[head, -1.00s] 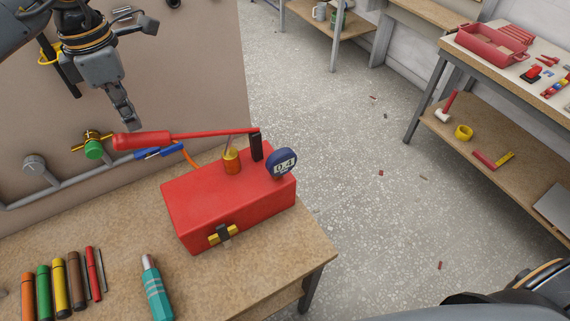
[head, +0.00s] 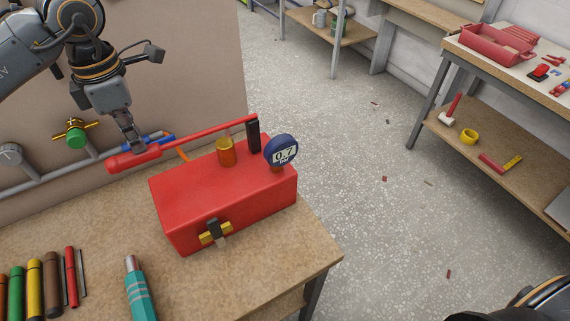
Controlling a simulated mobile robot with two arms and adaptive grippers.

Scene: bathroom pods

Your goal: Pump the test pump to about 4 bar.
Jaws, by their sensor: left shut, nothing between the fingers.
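The red test pump (head: 205,203) stands on the wooden bench. Its round blue gauge (head: 282,151) reads 0.7. The long red lever (head: 210,133) runs from the black post (head: 254,136) at the right to a thick red grip at the left, and slopes down to the left. My left gripper (head: 140,147) is shut and empty, pointing down, with its fingertips at the upper side of the lever near the grip. It appears to touch the lever. A yellow and black valve (head: 216,232) sits on the pump's front. My right gripper is not in view.
Several coloured markers (head: 52,285) and a teal tube (head: 138,290) lie on the bench front. A pipe with a green-capped valve (head: 76,138) runs along the panel behind. Floor lies right of the bench, then a workbench with a red toolbox (head: 497,45).

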